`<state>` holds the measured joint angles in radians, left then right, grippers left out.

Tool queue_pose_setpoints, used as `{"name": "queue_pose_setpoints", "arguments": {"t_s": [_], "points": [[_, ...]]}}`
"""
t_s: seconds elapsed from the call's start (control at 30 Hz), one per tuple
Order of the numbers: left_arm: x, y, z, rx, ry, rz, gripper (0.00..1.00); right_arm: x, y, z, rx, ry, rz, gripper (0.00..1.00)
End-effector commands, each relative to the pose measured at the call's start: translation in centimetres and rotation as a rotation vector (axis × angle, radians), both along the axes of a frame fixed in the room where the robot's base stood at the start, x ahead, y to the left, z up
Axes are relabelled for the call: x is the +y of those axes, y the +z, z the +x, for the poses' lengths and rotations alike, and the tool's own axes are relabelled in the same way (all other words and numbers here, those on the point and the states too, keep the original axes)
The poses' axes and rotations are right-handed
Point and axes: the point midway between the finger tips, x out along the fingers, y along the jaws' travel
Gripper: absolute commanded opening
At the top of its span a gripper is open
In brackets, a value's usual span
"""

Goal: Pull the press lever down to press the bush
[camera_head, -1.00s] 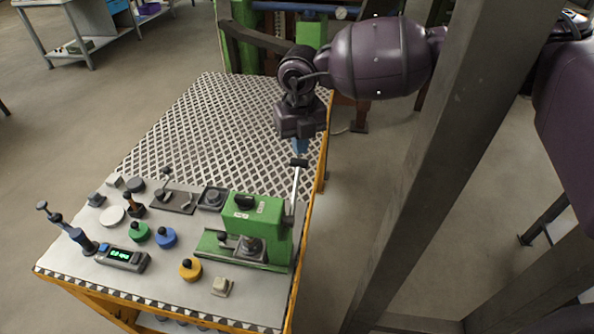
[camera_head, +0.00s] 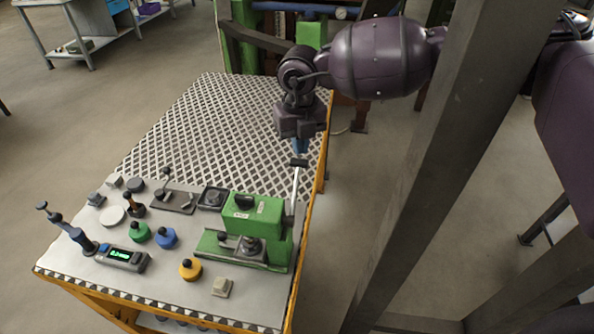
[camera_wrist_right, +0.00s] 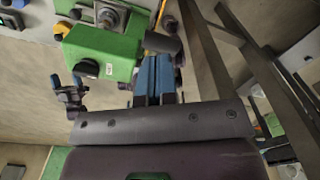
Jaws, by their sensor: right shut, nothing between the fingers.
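The green press (camera_head: 256,216) stands at the front right of the table. Its lever (camera_head: 295,187) rises upright from the press's right side and ends in a dark crossbar handle (camera_head: 298,162). My right gripper (camera_head: 300,147) points down just above the handle, its blue fingers shut and empty. In the right wrist view the shut fingers (camera_wrist_right: 154,82) are close to the dark handle (camera_wrist_right: 164,45), with the green press (camera_wrist_right: 100,54) beyond; I cannot tell whether they touch. A round metal part (camera_head: 250,244) sits at the press's front; I cannot make out the bush. My left gripper is out of view.
The table (camera_head: 225,125) has a bare patterned top behind the press. Left of the press are a green knobbed piece (camera_head: 139,232), a blue one (camera_head: 166,237), a yellow one (camera_head: 190,268) and a digital readout (camera_head: 121,257). A grey post (camera_head: 450,150) stands to the right.

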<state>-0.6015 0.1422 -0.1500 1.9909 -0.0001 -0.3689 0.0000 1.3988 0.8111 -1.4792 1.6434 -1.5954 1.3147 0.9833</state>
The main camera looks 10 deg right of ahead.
Motion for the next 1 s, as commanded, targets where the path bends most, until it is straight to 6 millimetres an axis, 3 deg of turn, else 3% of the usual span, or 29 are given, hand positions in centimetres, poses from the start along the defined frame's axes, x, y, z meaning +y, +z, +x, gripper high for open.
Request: {"name": "queue_pose_setpoints", "arguments": {"t_s": [1.0], "points": [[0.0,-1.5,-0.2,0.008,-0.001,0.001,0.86,0.0,-2.4,0.0,0.001,0.000,0.000,0.00]]}}
